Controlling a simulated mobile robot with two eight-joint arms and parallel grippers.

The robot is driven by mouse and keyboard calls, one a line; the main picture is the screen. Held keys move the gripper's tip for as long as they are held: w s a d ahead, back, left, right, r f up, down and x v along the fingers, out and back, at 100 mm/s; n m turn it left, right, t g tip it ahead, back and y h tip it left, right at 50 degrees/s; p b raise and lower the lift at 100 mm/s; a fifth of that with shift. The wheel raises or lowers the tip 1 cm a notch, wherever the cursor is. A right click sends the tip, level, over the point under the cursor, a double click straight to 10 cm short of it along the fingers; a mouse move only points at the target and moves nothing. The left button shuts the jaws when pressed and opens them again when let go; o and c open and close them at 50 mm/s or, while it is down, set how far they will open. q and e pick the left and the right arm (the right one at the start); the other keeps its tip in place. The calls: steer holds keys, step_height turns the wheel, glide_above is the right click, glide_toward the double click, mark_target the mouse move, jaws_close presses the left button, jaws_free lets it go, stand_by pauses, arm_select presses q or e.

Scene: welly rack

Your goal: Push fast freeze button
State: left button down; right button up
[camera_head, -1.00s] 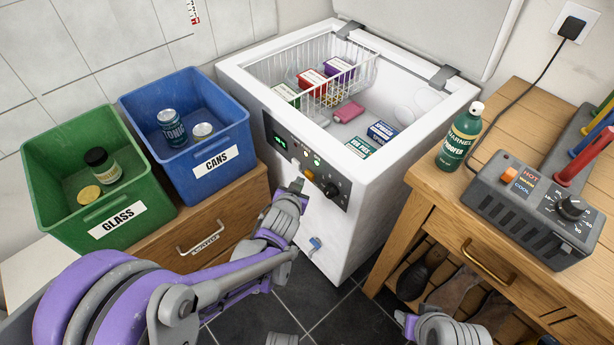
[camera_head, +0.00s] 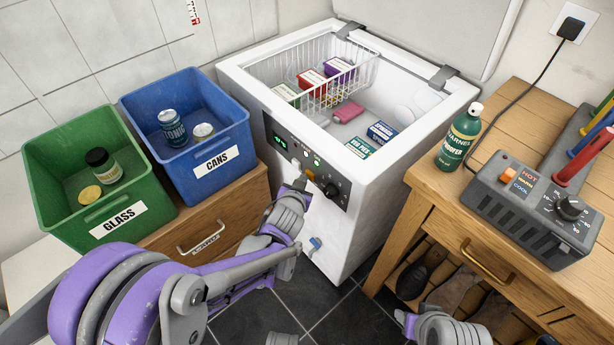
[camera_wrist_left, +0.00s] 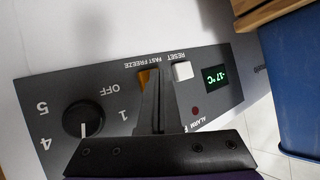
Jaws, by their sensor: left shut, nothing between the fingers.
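The chest freezer (camera_head: 330,225) stands open, with a dark control panel (camera_head: 331,184) on its front. In the left wrist view the orange fast freeze button (camera_wrist_left: 143,76) sits under its label, between the white reset button (camera_wrist_left: 183,71) and the dial (camera_wrist_left: 83,119). My left gripper (camera_head: 298,167) is shut and empty at the panel. Its fingertips (camera_wrist_left: 154,76) overlap the orange button in the wrist view and hide part of it; I cannot tell whether they touch. My right arm shows at the lower right, but its fingers cannot be made out.
A green glass bin (camera_head: 52,205) and blue cans bin (camera_head: 185,170) stand on a wooden drawer unit at the left. A wooden bench (camera_head: 440,195) at the right holds a green bottle (camera_head: 459,138) and grey heater box (camera_head: 530,215). Dark floor shows between.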

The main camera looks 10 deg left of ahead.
stand_by(0.3)
arm_select(q)
steer(key=shift+s+a, duration=0.35)
steer(key=shift+s, duration=0.15)
arm_select(e)
steer(key=shift+f, duration=0.1)
arm_select(q)
steer(key=s+a+b, duration=0.1)
steer(key=s+a, duration=0.2)
steer(key=s, duration=0.1)
steer(key=shift+s+a, duration=0.35)
steer(key=shift+s, duration=0.05)
arm_select(e)
steer(key=shift+w+f, duration=0.1)
steer(key=shift+f, duration=0.55)
